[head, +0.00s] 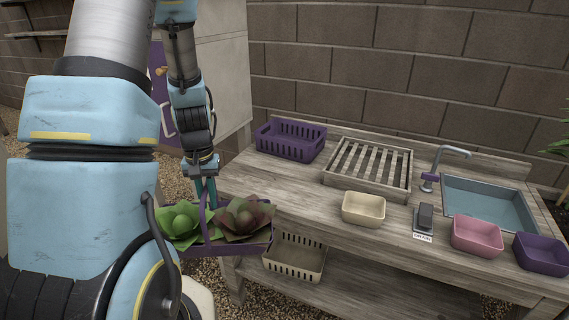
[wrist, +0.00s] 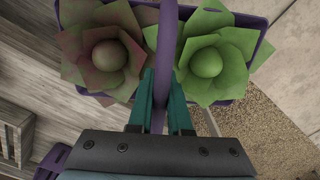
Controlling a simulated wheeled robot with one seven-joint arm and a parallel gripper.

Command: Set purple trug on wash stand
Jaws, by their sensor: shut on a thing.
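The purple trug (head: 262,249) holds two leafy heads, one green (head: 180,222) and one reddish-green (head: 242,216). My gripper (head: 206,190) is shut on the trug's arched handle (wrist: 166,50), with a finger on each side of it in the wrist view. The trug hangs level at the left front edge of the wash stand (head: 310,205). My arm hides its left end in the head view. I cannot tell whether the trug touches the stand. In the wrist view the stand's planks lie to the left and gravel to the right.
A purple basket (head: 291,140), a slatted wooden rack (head: 368,166), a cream tub (head: 363,208), a small dark scale-like object (head: 424,220), pink (head: 477,236) and purple (head: 541,253) tubs, a tap (head: 432,178) and a sink (head: 488,203) occupy the stand. Its left front top is clear. A cream basket (head: 295,257) sits below.

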